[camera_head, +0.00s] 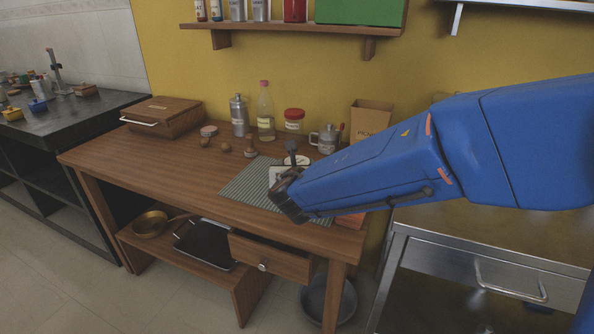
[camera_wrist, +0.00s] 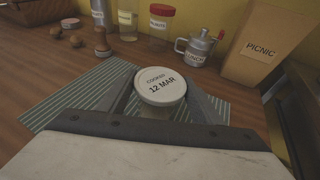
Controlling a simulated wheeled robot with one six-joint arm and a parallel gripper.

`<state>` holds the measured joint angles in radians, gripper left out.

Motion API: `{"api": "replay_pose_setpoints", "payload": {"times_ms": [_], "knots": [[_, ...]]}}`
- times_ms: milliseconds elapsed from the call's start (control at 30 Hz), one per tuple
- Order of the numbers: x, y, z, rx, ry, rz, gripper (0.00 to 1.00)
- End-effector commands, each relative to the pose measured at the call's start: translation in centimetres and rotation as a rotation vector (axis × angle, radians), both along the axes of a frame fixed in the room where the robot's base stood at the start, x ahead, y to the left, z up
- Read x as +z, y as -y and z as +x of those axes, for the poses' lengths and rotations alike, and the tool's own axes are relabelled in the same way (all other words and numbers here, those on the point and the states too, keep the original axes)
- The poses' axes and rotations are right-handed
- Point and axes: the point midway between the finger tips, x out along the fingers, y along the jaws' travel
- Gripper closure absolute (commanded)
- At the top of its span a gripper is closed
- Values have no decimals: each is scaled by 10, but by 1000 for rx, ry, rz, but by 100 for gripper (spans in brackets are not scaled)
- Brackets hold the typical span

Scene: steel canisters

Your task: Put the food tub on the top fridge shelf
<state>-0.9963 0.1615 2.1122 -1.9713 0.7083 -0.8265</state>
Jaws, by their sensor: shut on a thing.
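The food tub (camera_wrist: 161,84) has a round pale lid marked "COOKED 12 MAR". In the wrist view it sits between the two fingers of my gripper (camera_wrist: 160,98), which are shut on its sides. In the head view my gripper (camera_head: 286,181) is low over the striped mat on the wooden table, and a white lid (camera_head: 298,160) shows just beyond it. Most of the tub's body is hidden by the gripper. I cannot tell whether its base touches the mat. No fridge or fridge shelf is in view.
The wooden table (camera_head: 185,160) holds the striped mat (camera_head: 245,180). A wall shelf (camera_head: 285,27) hangs above.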

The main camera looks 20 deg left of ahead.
Motion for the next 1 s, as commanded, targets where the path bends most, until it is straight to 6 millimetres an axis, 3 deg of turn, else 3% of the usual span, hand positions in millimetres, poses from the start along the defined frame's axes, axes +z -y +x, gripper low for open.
{"api": "replay_pose_setpoints", "payload": {"times_ms": [167, 567, 600, 667, 1000], "knots": [[-17, 0, 0, 1, 0, -1, 73], [-21, 0, 0, 0, 0, -1, 73], [-21, 0, 0, 0, 0, 0, 34], [-21, 0, 0, 0, 0, 0, 22], [-19, 0, 0, 1, 1, 1, 22]]}}
